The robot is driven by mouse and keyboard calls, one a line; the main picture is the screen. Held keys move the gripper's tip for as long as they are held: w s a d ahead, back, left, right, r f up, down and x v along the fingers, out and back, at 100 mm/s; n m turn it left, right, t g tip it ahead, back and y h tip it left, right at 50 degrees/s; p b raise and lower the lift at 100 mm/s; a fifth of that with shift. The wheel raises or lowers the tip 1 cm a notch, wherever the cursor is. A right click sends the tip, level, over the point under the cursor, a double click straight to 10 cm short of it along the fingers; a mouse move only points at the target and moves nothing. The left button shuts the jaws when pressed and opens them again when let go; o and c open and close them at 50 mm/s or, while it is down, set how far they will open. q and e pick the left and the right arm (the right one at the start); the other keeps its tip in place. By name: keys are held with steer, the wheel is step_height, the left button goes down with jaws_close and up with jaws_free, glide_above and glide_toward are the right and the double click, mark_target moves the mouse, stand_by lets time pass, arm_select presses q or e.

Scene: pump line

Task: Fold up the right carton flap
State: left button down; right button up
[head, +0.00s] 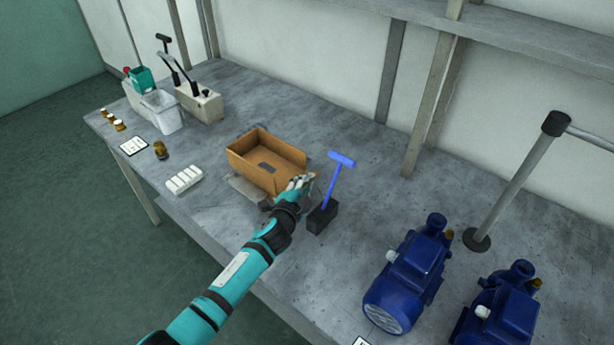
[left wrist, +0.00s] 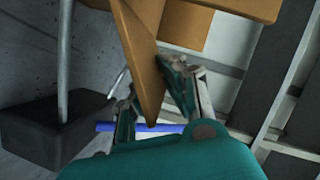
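The open brown cardboard carton (head: 252,176) sits on the grey workbench, its walls standing around a dark patch on its floor. My left gripper (head: 300,184) is at the carton's right end, partly covering that side. In the left wrist view, a pointed brown carton piece (left wrist: 148,85), apparently the right flap, comes down between the fingers of my left gripper (left wrist: 158,105). The fingers look apart, with no clear grip on it. The flap's exact angle is hidden in the head view. My right gripper is in neither view.
A blue T-handle tool (head: 341,160) stands in a black block (head: 321,218) just right of my gripper. Blue pumps (head: 408,283) stand at the front right. A white ribbed piece (head: 184,180) lies left of the carton. The bench behind the carton is clear.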

arm_select(q)
steer(key=shift+a+r+n+p, duration=0.15)
steer(key=shift+r+n+p, duration=0.05)
steer(key=shift+n+p, duration=0.25)
steer(key=c, duration=1.5)
jaws_free()
steer(key=shift+v, duration=5.95)
steer(key=shift+a+r, duration=0.2)
